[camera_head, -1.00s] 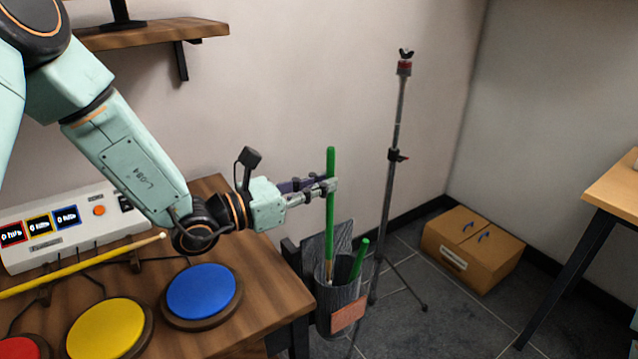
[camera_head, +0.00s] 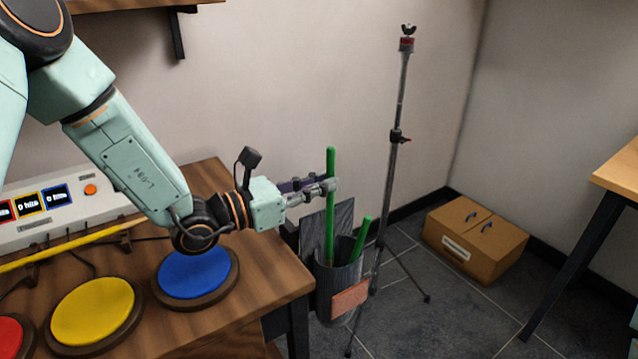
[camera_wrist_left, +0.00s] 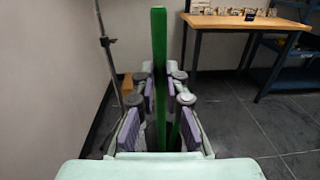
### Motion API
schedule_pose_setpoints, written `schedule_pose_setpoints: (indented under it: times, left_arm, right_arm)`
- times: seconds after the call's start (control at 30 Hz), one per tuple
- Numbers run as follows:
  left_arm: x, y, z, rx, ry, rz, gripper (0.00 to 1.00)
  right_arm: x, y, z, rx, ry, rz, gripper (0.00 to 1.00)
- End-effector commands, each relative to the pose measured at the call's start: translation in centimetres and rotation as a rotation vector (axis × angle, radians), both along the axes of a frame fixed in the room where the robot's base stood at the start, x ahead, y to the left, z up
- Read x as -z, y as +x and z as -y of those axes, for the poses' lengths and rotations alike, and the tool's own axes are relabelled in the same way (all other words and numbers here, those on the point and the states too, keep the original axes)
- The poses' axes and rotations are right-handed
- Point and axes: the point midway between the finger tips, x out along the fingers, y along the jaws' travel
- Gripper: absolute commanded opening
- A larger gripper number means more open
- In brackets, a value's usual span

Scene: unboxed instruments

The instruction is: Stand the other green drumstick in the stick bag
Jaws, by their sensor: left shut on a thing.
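My left gripper (camera_head: 322,188) is shut on a green drumstick (camera_head: 331,225), gripping it partway along with the stick upright. The lower end of this stick is inside the mouth of the grey stick bag (camera_head: 325,298), which hangs beside the table's right end. Another green drumstick (camera_head: 361,238) stands tilted in the bag. In the left wrist view, the held drumstick (camera_wrist_left: 159,60) runs upright between the fingers. Whether its tip touches the bag's bottom is hidden. My right gripper is in neither view.
The wooden table (camera_head: 240,318) carries blue (camera_head: 195,273), yellow (camera_head: 92,311) and red pads, a yellow stick and a white counter box. A thin metal stand (camera_head: 391,165) rises just behind the bag. A cardboard box (camera_head: 475,240) sits on the floor by the wall.

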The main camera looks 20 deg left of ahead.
Motion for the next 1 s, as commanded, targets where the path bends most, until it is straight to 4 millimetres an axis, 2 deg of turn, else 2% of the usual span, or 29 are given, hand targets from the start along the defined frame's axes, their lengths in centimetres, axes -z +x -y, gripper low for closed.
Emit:
schedule_pose_setpoints:
  times: [0.17,0.2,0.47,0.77,1.0]
  left_arm:
    - [-0.09,0.01,0.01,0.000,0.000,0.001,0.00]
    - [-0.09,0.01,0.01,0.000,-0.001,0.001,0.15]
    - [-0.09,0.00,0.00,0.000,0.000,0.000,0.37]
    - [-0.07,-0.02,-0.02,0.000,0.000,0.000,0.38]
    - [-0.10,-0.91,-0.96,-0.004,-0.004,-0.002,0.38]
  right_arm:
    - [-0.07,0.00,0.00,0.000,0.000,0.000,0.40]
    - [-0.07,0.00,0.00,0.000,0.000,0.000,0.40]
    - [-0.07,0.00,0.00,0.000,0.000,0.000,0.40]
    - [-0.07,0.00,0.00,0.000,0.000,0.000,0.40]
    - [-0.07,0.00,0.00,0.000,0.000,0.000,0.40]
